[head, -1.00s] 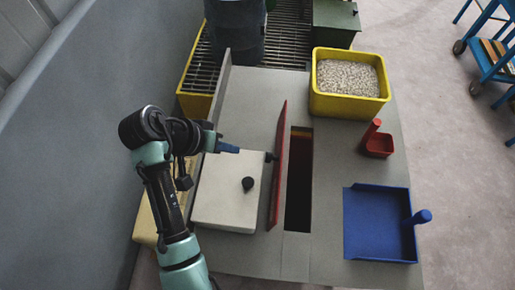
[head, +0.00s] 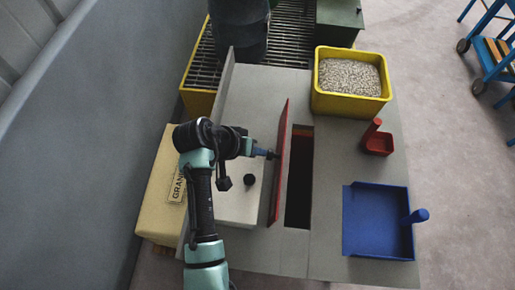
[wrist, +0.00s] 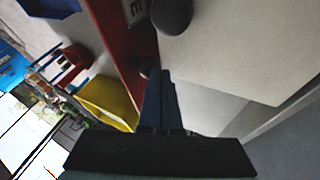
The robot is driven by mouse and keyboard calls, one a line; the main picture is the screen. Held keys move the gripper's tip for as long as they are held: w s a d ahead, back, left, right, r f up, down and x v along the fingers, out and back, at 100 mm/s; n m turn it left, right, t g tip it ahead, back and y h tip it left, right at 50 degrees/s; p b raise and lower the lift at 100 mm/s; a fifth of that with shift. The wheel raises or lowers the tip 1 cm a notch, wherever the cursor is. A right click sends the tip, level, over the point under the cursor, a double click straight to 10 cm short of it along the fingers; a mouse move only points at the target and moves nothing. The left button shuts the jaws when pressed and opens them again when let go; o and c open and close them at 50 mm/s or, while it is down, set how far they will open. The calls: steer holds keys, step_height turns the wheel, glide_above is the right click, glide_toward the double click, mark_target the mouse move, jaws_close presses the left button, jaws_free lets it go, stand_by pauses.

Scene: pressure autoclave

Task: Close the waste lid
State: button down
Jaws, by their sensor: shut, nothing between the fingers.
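The red waste lid (head: 281,160) stands upright along the left edge of the dark rectangular waste opening (head: 299,178) in the grey bench top. In the wrist view the lid's red face (wrist: 122,45) shows with part of a white label and a dark knob near my fingertips. My gripper (head: 274,154) is shut and empty, with its tips at the left face of the lid near the knob. It also shows in the wrist view (wrist: 158,75). I cannot tell whether the tips touch the lid.
A white box lid with a black knob (head: 250,180) lies below my wrist. A yellow bin of pale granules (head: 320,103), a red scoop (head: 376,143) and a blue dustpan (head: 375,222) stand right of the opening. A grey upright panel (head: 222,85) is at the left.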

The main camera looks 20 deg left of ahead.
mark_target(283, 153)
steer(key=shift+d+r, duration=0.1)
steer(key=shift+d, duration=0.05)
steer(key=shift+w+d+r+g+y+p, duration=0.25)
steer(key=shift+d+r+y+p, duration=0.35)
steer(key=shift+p, duration=0.55)
steer(key=d+y+p, duration=0.1)
steer(key=d+y, duration=0.1)
steer(key=w+d+m+g+y+p, duration=0.1)
steer(key=d+y+p, duration=0.1)
steer(key=shift+w+d, duration=0.15)
steer(key=shift+d, duration=0.15)
steer(key=d+f+y+b, duration=0.2)
steer(key=d, duration=0.1)
steer(key=w+d+f+g+y+b, duration=0.1)
steer(key=d+f+y+b, duration=0.1)
steer(key=d, duration=0.1)
steer(key=w+d+f+m+y+b, duration=0.1)
steer(key=d+f+y+b, duration=0.1)
steer(key=b, duration=0.1)
steer(key=shift+w+d+f+g, duration=0.2)
steer(key=shift+d+g, duration=0.15)
steer(key=shift+d, duration=0.05)
steer(key=shift+f, duration=0.15)
